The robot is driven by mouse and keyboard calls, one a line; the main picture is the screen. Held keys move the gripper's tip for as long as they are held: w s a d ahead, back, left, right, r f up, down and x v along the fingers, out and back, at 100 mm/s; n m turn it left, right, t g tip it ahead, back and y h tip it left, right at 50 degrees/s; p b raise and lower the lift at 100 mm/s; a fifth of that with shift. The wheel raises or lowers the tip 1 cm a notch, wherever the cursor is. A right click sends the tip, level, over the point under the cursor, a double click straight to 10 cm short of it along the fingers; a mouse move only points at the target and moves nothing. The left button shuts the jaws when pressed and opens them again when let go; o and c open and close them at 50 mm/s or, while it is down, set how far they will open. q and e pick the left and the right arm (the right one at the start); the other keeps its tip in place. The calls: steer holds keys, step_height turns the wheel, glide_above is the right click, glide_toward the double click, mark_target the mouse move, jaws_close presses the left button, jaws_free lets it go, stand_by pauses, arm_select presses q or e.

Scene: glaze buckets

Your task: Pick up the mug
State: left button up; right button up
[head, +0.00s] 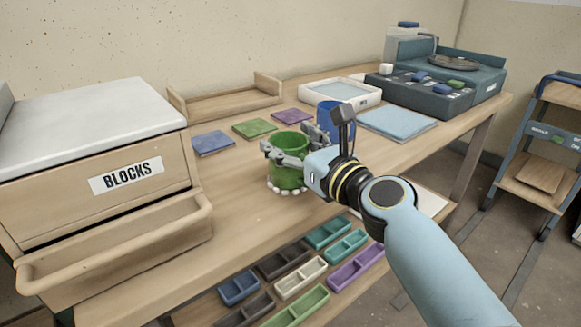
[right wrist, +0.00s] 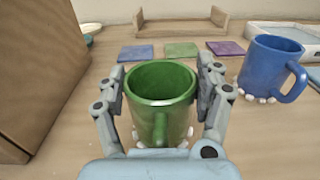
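A green mug (head: 289,178) stands upright on the table, with white knobs around its base. In the right wrist view the green mug (right wrist: 160,92) is in the middle, empty inside, its handle facing my palm. My right gripper (head: 297,147) reaches around it. In the right wrist view the fingers of my right gripper (right wrist: 161,85) stand on either side of the mug, spread open, with thin gaps appearing between them and its walls. A blue mug (right wrist: 267,68) stands to the right, partly hidden in the head view (head: 335,121). My left gripper is not in view.
Blue, green and purple tiles (head: 255,128) lie behind the green mug. A wooden tray (head: 228,103) is at the back. A wooden box marked BLOCKS (head: 125,178) stands left, its drawer open. Small divided trays (head: 302,278) sit on a lower shelf.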

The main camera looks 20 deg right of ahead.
steer(key=c, duration=0.9)
steer(key=shift+r, duration=0.1)
steer(key=shift+c, duration=0.2)
